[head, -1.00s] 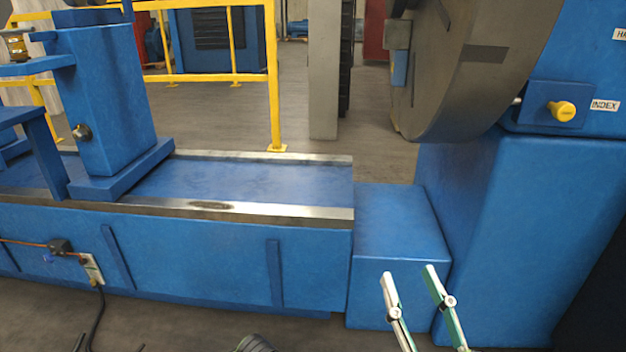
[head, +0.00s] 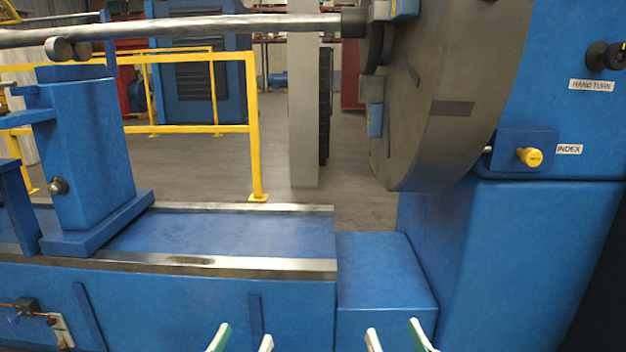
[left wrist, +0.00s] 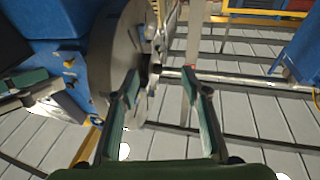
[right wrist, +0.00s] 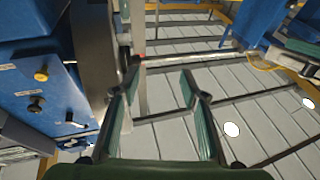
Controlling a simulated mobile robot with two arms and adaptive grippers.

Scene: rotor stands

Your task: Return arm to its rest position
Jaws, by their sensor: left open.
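My left gripper (head: 242,341) shows only its fingertips at the bottom edge of the head view, spread apart. My right gripper (head: 396,338) shows its fingertips to the right of it, also spread. In the left wrist view the left fingers (left wrist: 160,82) stand apart with nothing between them. In the right wrist view the right fingers (right wrist: 160,80) are likewise open and empty. Both grippers are in front of the blue machine bed (head: 180,305) and appear clear of it. Most of both arms is out of the head view.
A steel shaft (head: 200,27) runs from the left into the large grey chuck (head: 430,110). A blue stand (head: 90,150) supports it. The blue headstock carries a yellow index knob (head: 530,157) and a black hand-turn knob (head: 605,56). A yellow railing (head: 255,130) stands behind, with open floor beyond.

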